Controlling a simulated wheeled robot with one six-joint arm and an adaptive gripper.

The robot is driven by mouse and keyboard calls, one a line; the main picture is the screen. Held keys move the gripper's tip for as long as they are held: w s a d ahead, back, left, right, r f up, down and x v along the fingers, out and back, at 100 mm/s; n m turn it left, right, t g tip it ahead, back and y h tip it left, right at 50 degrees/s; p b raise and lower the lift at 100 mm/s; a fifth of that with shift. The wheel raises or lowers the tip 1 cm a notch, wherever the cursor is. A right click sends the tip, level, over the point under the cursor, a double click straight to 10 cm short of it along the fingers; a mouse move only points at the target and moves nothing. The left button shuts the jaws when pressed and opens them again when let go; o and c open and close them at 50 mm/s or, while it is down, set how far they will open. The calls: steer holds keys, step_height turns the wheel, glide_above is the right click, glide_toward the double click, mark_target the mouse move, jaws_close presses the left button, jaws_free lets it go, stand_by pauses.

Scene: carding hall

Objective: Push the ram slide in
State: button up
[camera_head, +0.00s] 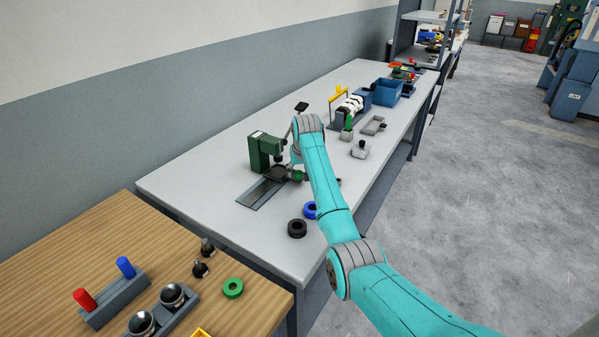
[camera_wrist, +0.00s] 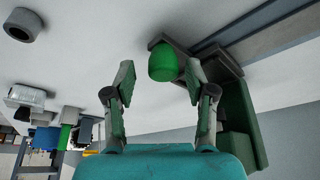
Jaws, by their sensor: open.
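A green press (camera_head: 262,150) stands on the grey bench, with a dark plate-like slide (camera_head: 277,173) on a grey rail (camera_head: 262,193) at its foot. The slide carries a rounded green knob (camera_head: 297,176), partly hidden by my arm in the head view. In the wrist view the knob (camera_wrist: 163,62) lies just beyond my gripper (camera_wrist: 160,80), between the lines of its two fingers. The gripper is open and empty; whether a finger touches the knob I cannot tell. The green press body (camera_wrist: 237,115) is close beside the right finger.
A wooden table (camera_head: 150,250) adjoins at the near left.

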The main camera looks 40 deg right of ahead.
steer(key=v, duration=1.1)
steer(key=shift+d+r, duration=0.1)
steer(key=shift+r, duration=0.05)
steer(key=shift+s, duration=0.1)
